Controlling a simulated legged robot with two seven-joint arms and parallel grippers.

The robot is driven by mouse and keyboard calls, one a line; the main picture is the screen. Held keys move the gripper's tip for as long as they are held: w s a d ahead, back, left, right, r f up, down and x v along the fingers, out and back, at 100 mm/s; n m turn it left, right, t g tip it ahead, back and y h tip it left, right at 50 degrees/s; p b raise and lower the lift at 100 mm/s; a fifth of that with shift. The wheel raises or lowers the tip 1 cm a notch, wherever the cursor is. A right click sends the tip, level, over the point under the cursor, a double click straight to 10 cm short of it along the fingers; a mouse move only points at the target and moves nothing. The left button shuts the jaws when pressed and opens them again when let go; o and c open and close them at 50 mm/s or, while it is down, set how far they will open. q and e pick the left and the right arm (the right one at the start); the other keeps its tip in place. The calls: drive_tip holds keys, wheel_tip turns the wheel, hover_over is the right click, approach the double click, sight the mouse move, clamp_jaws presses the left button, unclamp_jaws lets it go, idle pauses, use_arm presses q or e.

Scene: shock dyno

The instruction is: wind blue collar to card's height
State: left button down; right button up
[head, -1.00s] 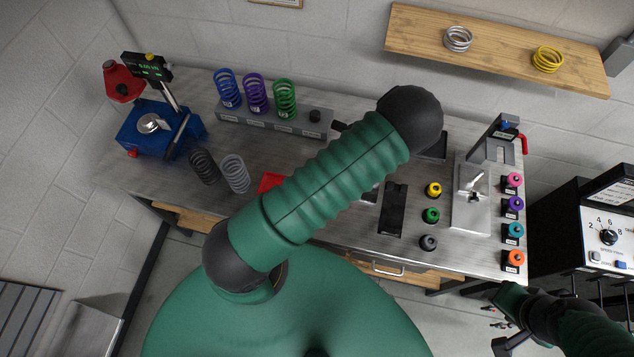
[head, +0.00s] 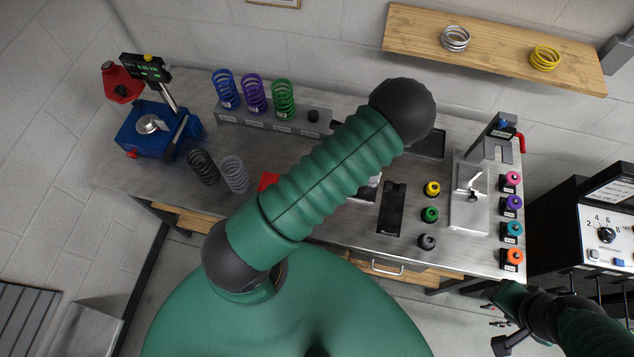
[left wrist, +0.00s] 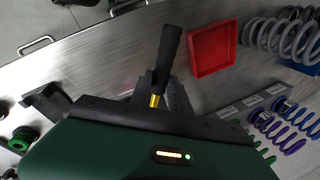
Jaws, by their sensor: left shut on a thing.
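My left gripper (left wrist: 158,92) is shut on a tool with a black handle (left wrist: 168,55) and a brass-coloured neck, held above the metal bench. In the head view my left forearm hides this gripper and the bench middle. I cannot make out a blue collar or a card for certain. A small blue part shows on the grey stand (head: 494,140) at the bench's right end. My right gripper (head: 497,316) is low at the right, off the bench's front edge; its jaws are too small to read.
Blue (head: 226,90), purple (head: 254,95) and green springs (head: 284,100) stand on a grey rack. A red tray (left wrist: 212,48) lies near the tool. Several coloured knobs (head: 512,205) line the right edge. A blue press (head: 150,128) stands at left.

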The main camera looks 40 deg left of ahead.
use_arm(q)
drive_tip(key=shift+w, duration=0.65)
drive_tip(key=shift+w+a, duration=0.1)
drive_tip(key=shift+w, duration=0.3)
